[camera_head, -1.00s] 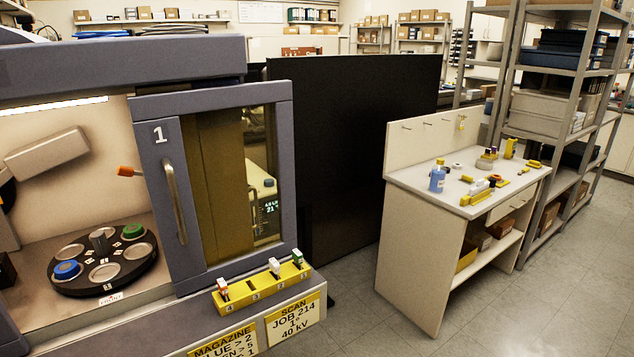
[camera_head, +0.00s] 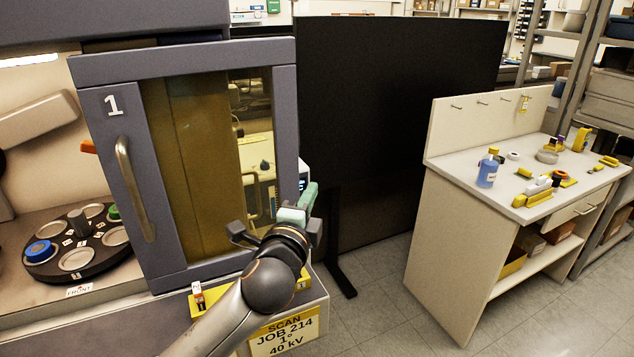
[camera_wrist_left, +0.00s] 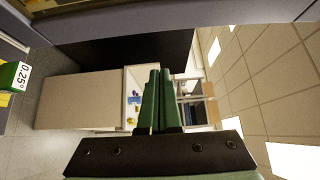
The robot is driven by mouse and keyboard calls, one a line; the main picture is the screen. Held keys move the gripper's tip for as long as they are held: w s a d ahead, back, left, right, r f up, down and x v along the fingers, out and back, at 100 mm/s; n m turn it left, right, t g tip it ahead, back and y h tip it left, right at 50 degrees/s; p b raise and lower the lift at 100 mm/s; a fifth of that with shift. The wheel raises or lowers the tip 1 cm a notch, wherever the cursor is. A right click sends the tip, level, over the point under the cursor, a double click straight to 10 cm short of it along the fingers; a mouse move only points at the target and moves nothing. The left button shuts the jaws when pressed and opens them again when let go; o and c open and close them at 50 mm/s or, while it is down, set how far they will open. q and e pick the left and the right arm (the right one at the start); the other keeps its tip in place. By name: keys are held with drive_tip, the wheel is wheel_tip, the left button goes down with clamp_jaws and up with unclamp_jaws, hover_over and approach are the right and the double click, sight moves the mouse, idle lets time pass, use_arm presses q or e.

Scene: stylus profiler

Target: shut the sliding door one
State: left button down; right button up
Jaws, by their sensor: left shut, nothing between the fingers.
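Sliding door one (camera_head: 185,170) is a grey-framed door with an amber window, marked "1". It stands at the right part of the machine front, leaving the left part of the chamber open. Its upright bar handle (camera_head: 133,188) is on its left side. My left gripper (camera_head: 307,194) is in front of the door's lower right corner, apart from the handle. Its green fingers are shut and empty; they also show together in the left wrist view (camera_wrist_left: 160,85). My forearm hides part of the ledge below the door. My right gripper is not in view.
A turntable (camera_head: 80,262) with blue and green-topped items sits in the open chamber. A yellow rack (camera_head: 302,281) on the ledge is partly behind my arm. A black panel (camera_head: 395,120) stands right of the machine. A workbench (camera_head: 455,205) stands farther right, with clear floor in front.

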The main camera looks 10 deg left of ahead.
use_arm(q)
drive_tip(key=w+a+p, duration=0.1)
drive_tip(key=w+a, duration=0.1)
drive_tip(key=w, duration=0.5)
drive_tip(key=shift+a, duration=0.3)
drive_tip(key=shift+a, duration=0.1)
idle(0.5)
